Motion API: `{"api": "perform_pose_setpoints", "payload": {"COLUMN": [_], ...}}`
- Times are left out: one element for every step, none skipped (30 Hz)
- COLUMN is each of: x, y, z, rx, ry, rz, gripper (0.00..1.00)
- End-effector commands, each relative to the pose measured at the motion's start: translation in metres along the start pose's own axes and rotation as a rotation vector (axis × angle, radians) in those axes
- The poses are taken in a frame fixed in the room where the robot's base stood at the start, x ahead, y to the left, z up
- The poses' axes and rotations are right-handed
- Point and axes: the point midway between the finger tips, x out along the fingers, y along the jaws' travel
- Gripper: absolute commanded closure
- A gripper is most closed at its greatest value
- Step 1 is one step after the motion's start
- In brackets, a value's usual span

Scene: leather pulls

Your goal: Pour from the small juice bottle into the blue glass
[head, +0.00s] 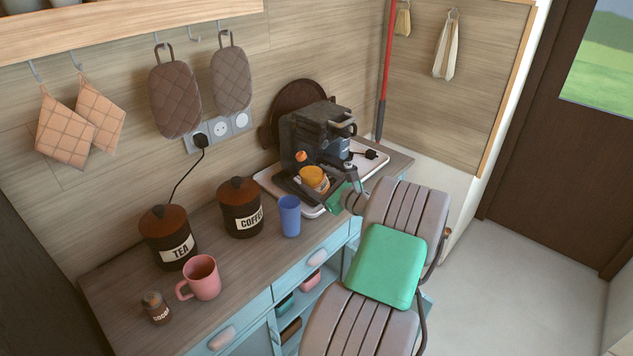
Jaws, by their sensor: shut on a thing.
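The small juice bottle (314,180) has a yellow-orange body and an orange top. It leans slightly to the left in front of the coffee machine. My gripper (320,191), at the end of my arm reaching in from the lower right, is shut on the bottle. The fingers are small and partly hidden, so their exact contact is hard to see. The blue glass (289,216) stands upright on the counter, to the lower left of the bottle and apart from it. The inside of the glass is too small to make out.
A dark coffee machine (312,132) stands on a white tray (266,181) behind the bottle. Coffee (240,208) and tea (168,237) canisters, a pink mug (201,278) and a small brown jar (156,308) stand left on the counter (112,290).

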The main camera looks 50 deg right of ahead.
Motion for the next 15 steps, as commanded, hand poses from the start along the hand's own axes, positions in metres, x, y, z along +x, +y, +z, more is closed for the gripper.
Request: {"api": "perform_pose_setpoints", "payload": {"x": [0.001,0.001,0.001,0.002,0.002,0.002,0.002,0.002,0.002,0.002,0.002,0.000,-0.001,-0.001,-0.002], "y": [0.001,0.002,0.002,0.003,0.003,0.003,0.004,0.004,0.005,0.005,0.003,-0.001,-0.004,-0.005,-0.008], "z": [-0.006,-0.008,-0.010,-0.012,-0.014,-0.017,-0.018,-0.020,-0.023,-0.024,-0.024,-0.020,-0.020,-0.019,-0.018], "rx": [-0.046,-0.071,-0.106,-0.131,-0.155,-0.188,-0.210,-0.234,-0.264,-0.288,-0.319,-0.378,-0.418,-0.451,-0.496], "ry": [0.010,0.019,0.030,0.038,0.047,0.059,0.066,0.074,0.085,0.092,0.102,0.119,0.134,0.145,0.161], "rz": [-0.002,-0.002,-0.003,-0.003,-0.002,-0.002,-0.002,-0.002,-0.002,-0.003,-0.004,-0.004,-0.005,-0.004,-0.004], "gripper": [1.00,1.00,1.00,1.00,1.00,1.00,1.00,1.00,1.00,1.00,1.00,1.00,1.00,1.00,1.00]}}
